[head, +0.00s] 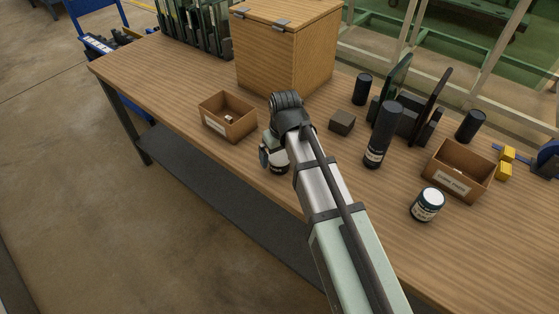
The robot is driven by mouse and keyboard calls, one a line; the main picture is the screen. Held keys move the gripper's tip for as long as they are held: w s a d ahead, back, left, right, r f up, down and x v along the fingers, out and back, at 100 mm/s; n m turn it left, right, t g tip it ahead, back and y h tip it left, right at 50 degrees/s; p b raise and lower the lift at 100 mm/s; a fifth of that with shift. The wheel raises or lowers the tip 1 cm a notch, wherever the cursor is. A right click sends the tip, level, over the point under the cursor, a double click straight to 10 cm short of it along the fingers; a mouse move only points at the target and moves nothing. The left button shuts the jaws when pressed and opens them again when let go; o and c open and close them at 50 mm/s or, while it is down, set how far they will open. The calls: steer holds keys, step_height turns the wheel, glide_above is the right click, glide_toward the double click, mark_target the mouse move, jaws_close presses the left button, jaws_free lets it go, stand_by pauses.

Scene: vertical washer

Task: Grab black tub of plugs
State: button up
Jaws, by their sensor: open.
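My gripper (268,156) is at the front edge of the wooden bench, left of centre, pointing down and open. A small jar-like thing with a pale band and dark base (280,168) shows beside its fingers, largely hidden by my wrist; I cannot tell what it is or whether they touch. Several black containers stand to the right: a short one (363,89), a tall one with a white label (383,135) and another short one (470,125). No label is readable enough to tell which holds plugs.
A labelled wooden box (228,128) is left of my gripper; another (457,184) is at right. A small dark block (342,122) lies right of my wrist. A large wooden cabinet (288,60) stands behind. Dark upright panels (395,78) stand among the black containers.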

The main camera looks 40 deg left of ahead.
mark_target(280, 155)
steer(key=shift+w+a+f, duration=0.1)
steer(key=shift+a+f, duration=0.05)
steer(key=shift+f, duration=0.7)
steer(key=shift+w+a+f, duration=0.1)
steer(key=shift+f, duration=0.7)
steer(key=shift+c, duration=0.5)
steer(key=c, duration=0.8)
steer(key=shift+r, duration=0.1)
steer(key=shift+c, duration=0.2)
